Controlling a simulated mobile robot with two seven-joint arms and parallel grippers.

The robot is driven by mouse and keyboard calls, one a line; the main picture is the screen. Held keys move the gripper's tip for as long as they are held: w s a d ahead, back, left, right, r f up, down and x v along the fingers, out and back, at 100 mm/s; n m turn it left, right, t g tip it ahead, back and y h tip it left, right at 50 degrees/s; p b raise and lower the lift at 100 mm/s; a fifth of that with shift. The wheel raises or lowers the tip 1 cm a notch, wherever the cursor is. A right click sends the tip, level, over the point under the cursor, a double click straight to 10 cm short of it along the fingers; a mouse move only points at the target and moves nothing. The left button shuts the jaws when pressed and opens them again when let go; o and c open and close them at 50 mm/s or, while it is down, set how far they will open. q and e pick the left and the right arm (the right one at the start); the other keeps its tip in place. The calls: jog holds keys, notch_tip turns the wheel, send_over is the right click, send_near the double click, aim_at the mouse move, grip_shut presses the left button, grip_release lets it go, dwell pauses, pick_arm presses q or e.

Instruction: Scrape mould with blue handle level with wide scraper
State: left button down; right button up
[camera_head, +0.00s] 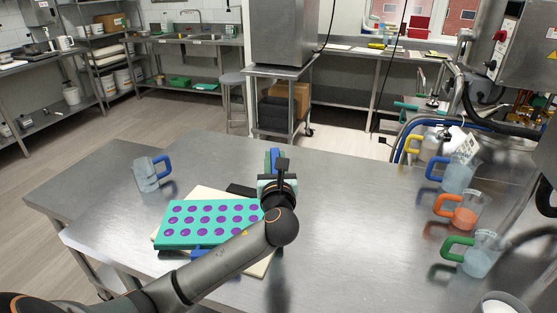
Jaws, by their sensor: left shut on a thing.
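The mould (175,239) is a teal slab with rows of purple-filled cavities. It lies flat on a pale board (208,193) on the steel table, with a blue handle (200,253) showing at its near edge. My left gripper (278,172) is at the mould's right end, its arm passing over the near right corner. It is shut on a blue tool (272,156), seen only in part behind the fingers. I cannot tell whether this is the wide scraper. A flat black piece (240,190) lies beside the gripper at the mould's far right edge. My right gripper is not in view.
A clear jug with a blue handle (147,177) stands at the table's far left. Jugs with blue (458,177), orange (467,216) and green (480,260) handles line the right side. A white-filled container (500,305) is at bottom right. The table's middle right is clear.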

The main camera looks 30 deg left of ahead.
pick_arm(q)
jog(key=shift+a+r, duration=0.1)
dwell(0.3)
jog(key=shift+r+p, duration=0.1)
jog(key=shift+p, duration=0.65)
jog(key=shift+f+b, duration=0.65)
jog(key=shift+f, duration=0.55)
jog(key=shift+w, duration=0.1)
